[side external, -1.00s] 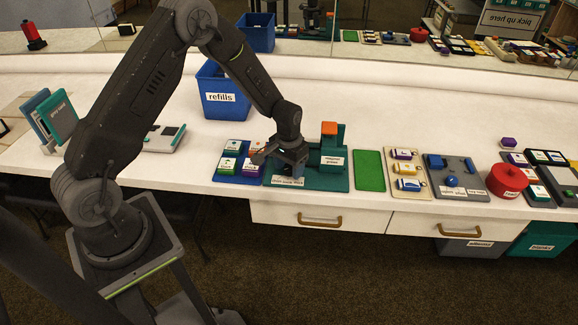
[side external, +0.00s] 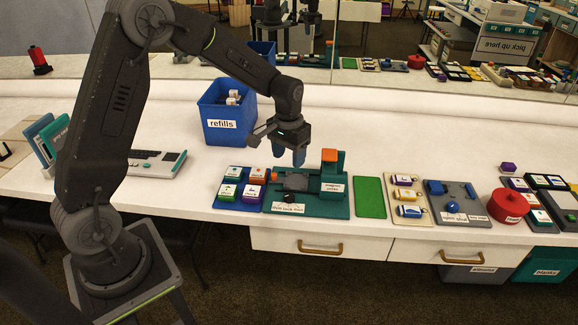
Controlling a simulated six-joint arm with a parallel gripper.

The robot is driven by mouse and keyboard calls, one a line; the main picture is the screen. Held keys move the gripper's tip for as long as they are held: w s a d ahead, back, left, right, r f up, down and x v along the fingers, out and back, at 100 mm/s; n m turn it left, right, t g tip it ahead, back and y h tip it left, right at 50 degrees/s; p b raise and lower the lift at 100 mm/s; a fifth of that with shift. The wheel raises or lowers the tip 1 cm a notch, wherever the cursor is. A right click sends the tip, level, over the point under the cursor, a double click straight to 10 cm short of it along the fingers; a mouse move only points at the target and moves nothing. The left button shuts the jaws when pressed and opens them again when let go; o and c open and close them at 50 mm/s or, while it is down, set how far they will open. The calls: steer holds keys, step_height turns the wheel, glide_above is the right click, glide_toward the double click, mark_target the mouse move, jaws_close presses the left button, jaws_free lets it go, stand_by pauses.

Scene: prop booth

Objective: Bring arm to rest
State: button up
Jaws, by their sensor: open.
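My gripper (side external: 288,157) is at the end of my dark grey arm, pointing down. It hangs above the teal magnet press station (side external: 335,206), left of its orange-topped block (side external: 329,156). Its fingers are apart and I see nothing held between them. A dark flat plate (side external: 296,182) lies on the station under the gripper, with a small black knob (side external: 290,198) at its front.
A blue "refills" bin (side external: 227,124) with small boxes inside stands behind. A blue tray (side external: 226,203) of coloured blocks lies left of the station. A green mat (side external: 369,197) and a red round container (side external: 509,204) are to the right.

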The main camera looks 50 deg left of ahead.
steer(key=shift+r, duration=0.2)
steer(key=s+d+r+m+t, duration=0.1)
steer(key=s+d+r+t, duration=0.3)
steer(key=s+r, duration=0.85)
steer(key=s+d+r, duration=0.2)
steer(key=s, duration=0.3)
steer(key=s+d+r+m+t, duration=0.1)
steer(key=s+d+r, duration=0.1)
steer(key=s, duration=0.4)
steer(key=shift+s+t, duration=0.2)
steer(key=shift+t, duration=0.1)
